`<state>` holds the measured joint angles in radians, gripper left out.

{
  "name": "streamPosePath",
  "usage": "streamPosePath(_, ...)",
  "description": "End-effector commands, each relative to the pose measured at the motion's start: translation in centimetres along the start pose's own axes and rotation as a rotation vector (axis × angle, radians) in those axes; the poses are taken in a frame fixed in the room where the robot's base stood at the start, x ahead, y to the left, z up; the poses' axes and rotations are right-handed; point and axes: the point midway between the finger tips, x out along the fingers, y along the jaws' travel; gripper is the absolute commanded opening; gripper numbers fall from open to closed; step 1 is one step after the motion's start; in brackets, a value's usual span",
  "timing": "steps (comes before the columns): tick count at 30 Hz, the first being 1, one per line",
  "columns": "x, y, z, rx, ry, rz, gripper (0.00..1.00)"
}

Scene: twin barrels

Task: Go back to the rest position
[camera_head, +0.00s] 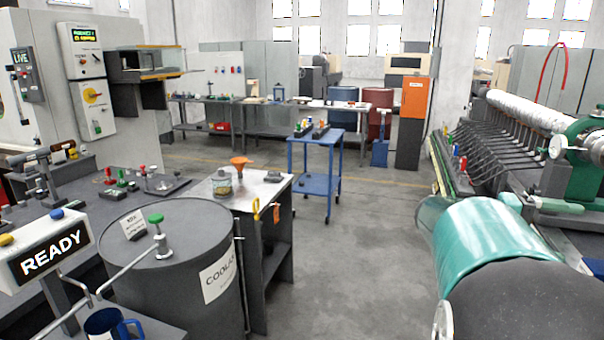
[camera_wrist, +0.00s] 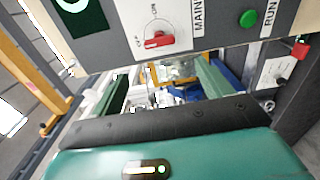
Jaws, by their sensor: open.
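In the wrist view, the teal and black body of my gripper (camera_wrist: 165,82) fills the bottom, with a small lit indicator on it. Two green finger-like parts stand apart beyond it, with no held object visible between them. In the head view, a teal and dark part of my arm fills the lower right, and my gripper cannot be made out there. The wrist view faces a grey control panel (camera_wrist: 115,40) with a red rotary switch (camera_wrist: 158,40) and a green RUN button (camera_wrist: 248,18). I cannot tell the gap between gripper and panel.
A grey coolant drum (camera_head: 160,285) with a green-topped valve stands at lower left, beside a READY sign (camera_head: 48,255). A steel-topped bench (camera_head: 262,187) and blue cart (camera_head: 318,184) stand beyond. A long machine (camera_head: 520,130) lines the right. The middle floor (camera_head: 375,220) is clear.

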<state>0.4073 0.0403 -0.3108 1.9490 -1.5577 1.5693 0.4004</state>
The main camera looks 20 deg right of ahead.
Motion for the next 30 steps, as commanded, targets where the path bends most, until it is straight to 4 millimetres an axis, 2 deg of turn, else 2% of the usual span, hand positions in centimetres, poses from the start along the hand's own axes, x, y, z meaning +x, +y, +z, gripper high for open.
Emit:
streamPosePath(5, -1.3, -1.2, 0.6, -0.006, 0.038, -0.088, 0.78)
streamPosePath(8, -4.1, -3.7, 1.8, -0.023, 0.115, -0.258, 0.78)
streamPosePath(11, -8.7, -7.0, 3.6, -0.052, 0.236, -0.487, 0.78)
streamPosePath(15, -16.5, -11.3, 7.2, -0.097, 0.428, -0.807, 0.78)
streamPosePath(19, -23.9, -14.1, 11.4, -0.135, 0.607, -1.079, 0.78)
streamPosePath(21, -27.8, -15.1, 14.2, -0.152, 0.703, -1.22, 0.78)
streamPosePath(24, -32.4, -16.0, 18.0, -0.169, 0.823, -1.4, 0.78)
streamPosePath(27, -35.6, -16.3, 21.1, -0.177, 0.904, -1.533, 0.78)
streamPosePath(30, -37.2, -16.4, 22.8, -0.178, 0.947, -1.608, 0.78)
